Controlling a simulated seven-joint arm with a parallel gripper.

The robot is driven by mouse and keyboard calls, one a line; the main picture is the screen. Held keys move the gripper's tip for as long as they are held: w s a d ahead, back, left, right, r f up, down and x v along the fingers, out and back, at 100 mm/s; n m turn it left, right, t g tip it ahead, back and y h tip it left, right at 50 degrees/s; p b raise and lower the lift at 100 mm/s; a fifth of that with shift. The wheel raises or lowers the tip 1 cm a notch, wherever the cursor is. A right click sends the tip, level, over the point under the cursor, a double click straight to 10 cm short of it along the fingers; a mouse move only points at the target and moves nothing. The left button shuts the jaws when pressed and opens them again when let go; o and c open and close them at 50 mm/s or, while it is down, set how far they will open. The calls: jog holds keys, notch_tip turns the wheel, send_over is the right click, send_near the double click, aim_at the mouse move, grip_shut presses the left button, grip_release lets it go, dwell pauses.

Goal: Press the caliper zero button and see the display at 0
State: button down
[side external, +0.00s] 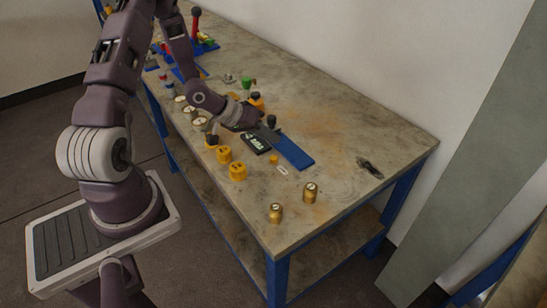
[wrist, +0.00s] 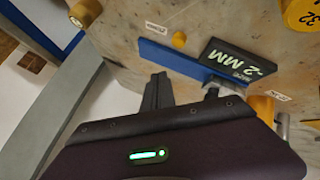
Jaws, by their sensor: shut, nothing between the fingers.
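The caliper has a black display block (wrist: 238,62) lit with "-2 MM" in the wrist view. It also shows in the side external view (side external: 257,143), too small to read. Its blue bar (wrist: 170,58) runs beside the display, and in the side external view the bar (side external: 292,152) points toward the bench's front right. A small yellow-orange button (wrist: 179,40) stands on the bench near the bar and display, apart from both, with a white label near it. My gripper (wrist: 160,76) is shut and empty, its dark fingers on the near side of the blue bar. Contact cannot be told.
Yellow numbered weights (side external: 237,171) stand left of the button. Two brass cylinders (side external: 310,192) stand near the front edge. A dark metal piece (side external: 370,167) lies at the right. Round dials and coloured fixtures crowd the far left. The bench's right part is mostly clear.

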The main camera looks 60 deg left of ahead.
aim_at(270, 158)
jog(key=shift+f, duration=2.05)
dwell(0.4)
jog(key=shift+f, duration=0.4)
jog(key=shift+f, duration=0.5)
dwell(0.5)
jog(key=shift+r, duration=0.9)
jog(key=shift+r, duration=0.15)
jog(key=shift+r, duration=2.4)
